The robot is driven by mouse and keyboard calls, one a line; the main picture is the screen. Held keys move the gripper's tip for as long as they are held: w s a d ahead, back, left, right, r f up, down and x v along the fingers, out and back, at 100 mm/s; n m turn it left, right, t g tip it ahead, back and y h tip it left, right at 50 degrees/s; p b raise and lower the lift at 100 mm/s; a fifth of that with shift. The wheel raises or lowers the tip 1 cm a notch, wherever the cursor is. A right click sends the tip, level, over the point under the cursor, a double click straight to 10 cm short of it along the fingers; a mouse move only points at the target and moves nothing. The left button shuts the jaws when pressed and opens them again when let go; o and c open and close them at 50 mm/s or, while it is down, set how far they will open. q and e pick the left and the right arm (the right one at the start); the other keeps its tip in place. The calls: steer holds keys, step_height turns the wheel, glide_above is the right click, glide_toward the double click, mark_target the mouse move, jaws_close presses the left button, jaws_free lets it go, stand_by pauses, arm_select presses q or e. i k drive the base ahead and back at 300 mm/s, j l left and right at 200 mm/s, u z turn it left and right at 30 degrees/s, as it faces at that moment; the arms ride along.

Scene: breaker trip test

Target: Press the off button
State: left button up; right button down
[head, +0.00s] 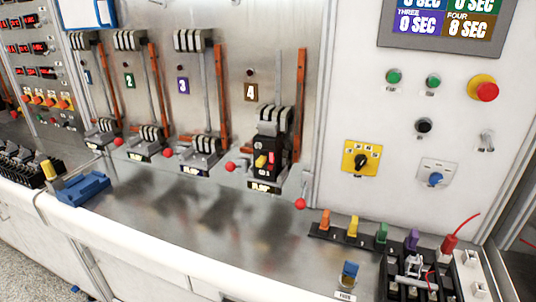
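The off button cannot be singled out, because the small labels on the white control panel (385,205) are too small to read. The panel carries two green buttons, one on the left (394,76) and one on the right (433,81). A red mushroom button (486,91) on a yellow ring is to their right. A black round button (423,127) sits below the green ones. Neither of my grippers shows in the head view.
A screen (440,25) is above the buttons. A yellow rotary switch (361,161) and a blue knob (436,179) are lower. Numbered breaker stations stand left, one holding a black breaker (270,140). Coloured plugs (352,227) and a wired block (410,275) occupy the right counter; its middle is clear.

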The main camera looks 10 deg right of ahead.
mark_target(424, 126)
steer(key=z, duration=1.25)
